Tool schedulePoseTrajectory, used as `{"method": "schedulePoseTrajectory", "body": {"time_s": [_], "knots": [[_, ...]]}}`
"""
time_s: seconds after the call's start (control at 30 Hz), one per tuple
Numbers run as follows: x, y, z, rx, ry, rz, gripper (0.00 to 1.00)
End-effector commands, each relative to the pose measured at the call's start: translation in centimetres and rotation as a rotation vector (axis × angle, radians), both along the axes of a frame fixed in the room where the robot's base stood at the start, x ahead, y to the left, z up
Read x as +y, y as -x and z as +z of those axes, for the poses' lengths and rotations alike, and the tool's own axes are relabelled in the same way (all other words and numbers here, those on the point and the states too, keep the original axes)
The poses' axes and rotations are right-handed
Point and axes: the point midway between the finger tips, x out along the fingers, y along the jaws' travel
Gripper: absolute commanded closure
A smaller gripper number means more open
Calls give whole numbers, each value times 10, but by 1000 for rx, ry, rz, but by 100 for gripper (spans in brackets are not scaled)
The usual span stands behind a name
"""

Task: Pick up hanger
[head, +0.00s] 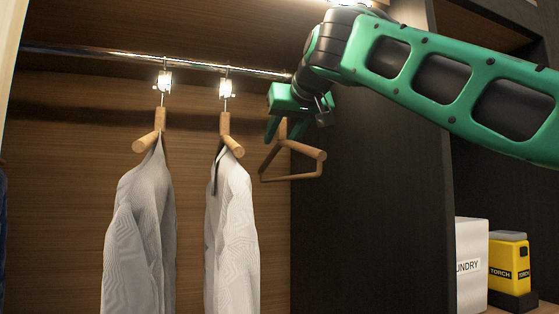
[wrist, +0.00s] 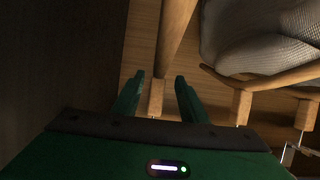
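The empty wooden hanger (head: 297,176) hangs at the right end of the closet rod, beside the dark panel. My green gripper (head: 284,128) is at its top, just below the rod, and hides its hook and part of its neck. In the wrist view the hanger's wooden neck (wrist: 157,98) lies between the two fingers of my gripper (wrist: 159,76). The fingers are apart, with gaps visible on both sides of the neck. One hanger arm runs up the picture from there.
Two hangers with light patterned robes (head: 140,225) (head: 231,220) hang to the left on the rod (head: 120,57). The nearer robe also shows close to my gripper in the wrist view (wrist: 260,40). A laundry box (head: 470,262) and yellow torch box (head: 508,264) stand lower right.

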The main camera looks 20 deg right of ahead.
Motion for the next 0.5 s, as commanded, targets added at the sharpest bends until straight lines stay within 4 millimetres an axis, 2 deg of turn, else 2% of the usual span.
{"method": "schedulePoseTrajectory", "body": {"time_s": [0.17, 0.5], "knots": [[0, -9, -4, 1, -1, 2, 61], [-2, -48, -21, 1, 1, 4, 61]]}}
